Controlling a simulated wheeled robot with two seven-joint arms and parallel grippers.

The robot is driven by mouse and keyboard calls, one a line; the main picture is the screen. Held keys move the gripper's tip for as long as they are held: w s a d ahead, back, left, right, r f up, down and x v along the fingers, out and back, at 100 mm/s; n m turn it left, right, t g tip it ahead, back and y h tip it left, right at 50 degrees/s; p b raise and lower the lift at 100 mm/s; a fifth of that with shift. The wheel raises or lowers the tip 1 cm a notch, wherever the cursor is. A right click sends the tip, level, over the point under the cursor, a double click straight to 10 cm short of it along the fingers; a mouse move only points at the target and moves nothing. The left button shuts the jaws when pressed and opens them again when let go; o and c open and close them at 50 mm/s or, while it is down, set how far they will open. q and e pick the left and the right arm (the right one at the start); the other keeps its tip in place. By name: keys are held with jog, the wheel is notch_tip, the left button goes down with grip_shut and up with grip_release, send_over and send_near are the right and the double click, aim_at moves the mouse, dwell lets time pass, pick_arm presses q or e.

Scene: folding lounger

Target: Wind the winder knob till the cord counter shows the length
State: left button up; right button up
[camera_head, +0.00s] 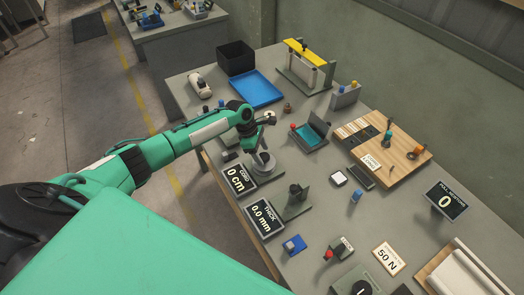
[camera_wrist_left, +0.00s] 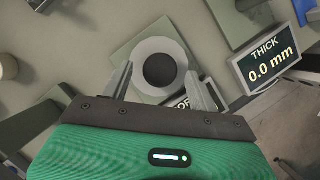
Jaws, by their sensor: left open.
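The winder (camera_head: 264,165) is a grey round disc on a green-grey base near the table's left edge. In the left wrist view its dark round knob (camera_wrist_left: 160,70) sits at the middle of a pale disc. My left gripper (camera_wrist_left: 158,72) is open, with one finger on each side of the knob; I cannot tell whether they touch it. In the head view the left gripper (camera_head: 262,146) is above the winder and hides its knob. The cord counter (camera_head: 239,180) reads 0 cm. In the wrist view it is mostly hidden behind my gripper. My right gripper is not in view.
A thickness display (camera_head: 264,216) reading 0.0 mm stands beside the cord counter, with a dark clamp-like device (camera_head: 296,199) to its right. A hinged grey device (camera_head: 310,133), a blue tray (camera_head: 257,89) and a wooden board (camera_head: 391,150) stand farther off.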

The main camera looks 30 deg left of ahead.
pick_arm(q)
jog(key=shift+d+f, duration=0.2)
jog(key=shift+f, duration=0.25)
jog(key=shift+c, duration=0.3)
jog(key=c, duration=0.9)
jog(key=shift+w+m, duration=0.1)
jog(key=shift+m, duration=0.3)
